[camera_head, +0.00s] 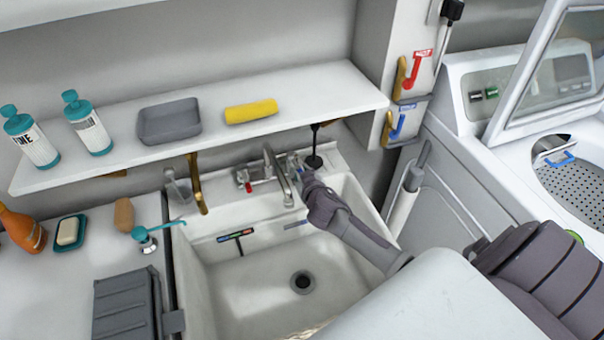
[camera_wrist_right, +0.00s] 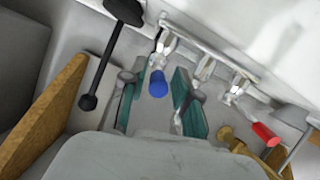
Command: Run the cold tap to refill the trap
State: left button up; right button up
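The white sink (camera_head: 205,290) has a metal tap set on its back ledge, with a spout (camera_head: 278,175) over the basin. The red tap handle (camera_head: 249,187) is left of the spout; it also shows at lower right in the right wrist view (camera_wrist_right: 266,134). The blue cold tap handle (camera_wrist_right: 158,83) appears between the green-padded fingers of my right gripper (camera_wrist_right: 160,92), nearer the left finger. The gripper is open, and no contact shows. In the head view my right gripper (camera_head: 306,178) is right of the spout and mostly hides the blue handle. No water stream shows. My left gripper is out of view.
A shelf (camera_head: 225,110) with bottles, a grey tray (camera_head: 169,121) and a yellow sponge (camera_head: 251,111) overhangs the tap. A black rod-like tool (camera_wrist_right: 98,60) is close left of the gripper in the wrist view. The basin around the drain (camera_head: 302,282) is clear.

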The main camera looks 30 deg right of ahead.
jog(key=shift+s, duration=0.1)
jog(key=v, duration=1.2)
dwell(0.4)
